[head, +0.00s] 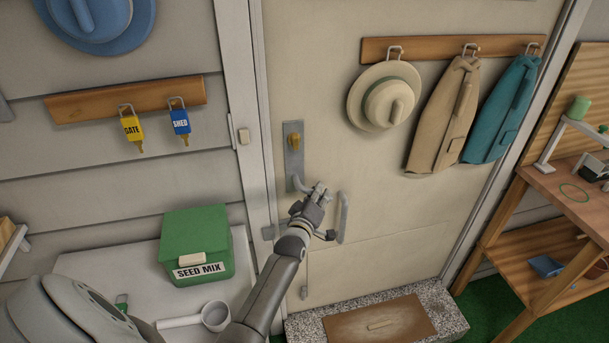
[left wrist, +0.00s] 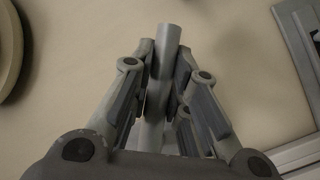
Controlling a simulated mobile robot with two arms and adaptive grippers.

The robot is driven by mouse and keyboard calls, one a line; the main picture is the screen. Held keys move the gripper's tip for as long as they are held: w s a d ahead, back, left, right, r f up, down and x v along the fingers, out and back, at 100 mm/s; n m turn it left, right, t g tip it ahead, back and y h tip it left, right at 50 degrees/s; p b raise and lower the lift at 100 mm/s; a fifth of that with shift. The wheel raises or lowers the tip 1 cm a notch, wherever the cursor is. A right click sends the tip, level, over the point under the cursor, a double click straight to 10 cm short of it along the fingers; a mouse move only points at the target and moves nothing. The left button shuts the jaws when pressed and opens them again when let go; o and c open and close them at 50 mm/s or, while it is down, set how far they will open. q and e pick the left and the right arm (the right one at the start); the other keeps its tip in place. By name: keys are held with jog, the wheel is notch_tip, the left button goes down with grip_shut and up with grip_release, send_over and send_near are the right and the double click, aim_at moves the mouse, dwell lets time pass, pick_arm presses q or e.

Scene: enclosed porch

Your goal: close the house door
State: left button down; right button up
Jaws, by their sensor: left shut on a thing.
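The house door (head: 400,215) is a cream panel beside a pale frame. It looks to sit in or close to the frame; I cannot tell if it is fully shut. A lever handle (head: 298,184) sits below a metal plate with a brass lock knob (head: 293,141). My left gripper (head: 320,191) is at the lever, its fingers shut on it. In the left wrist view the grey lever (left wrist: 166,45) runs between the fingers of my left gripper (left wrist: 165,75). The lever's inner part is hidden by the hand. My right gripper is not in view.
A hat (head: 384,98) and two coats hang on the door. A stone step (head: 455,318) with a mat (head: 380,324) lies below. A green seed box (head: 195,245) and scoop stand left; a wooden bench (head: 560,215) is right.

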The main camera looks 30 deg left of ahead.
pick_arm(q)
jog(key=shift+s+d+f+p, duration=0.35)
jog(key=shift+s+d+f, duration=0.15)
jog(key=shift+d+f, duration=0.25)
jog(key=c, duration=1.7)
grip_release()
jog(key=o, duration=0.3)
jog(key=shift+s+d+r, duration=0.25)
jog(key=shift+d+r, duration=0.1)
jog(key=shift+r, duration=0.15)
jog(key=shift+o, duration=0.2)
jog(key=v, duration=1.1)
jog(key=shift+s, duration=0.35)
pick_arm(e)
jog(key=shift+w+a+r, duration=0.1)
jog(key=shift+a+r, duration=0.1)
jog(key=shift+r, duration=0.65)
pick_arm(q)
jog(key=shift+r, duration=0.1)
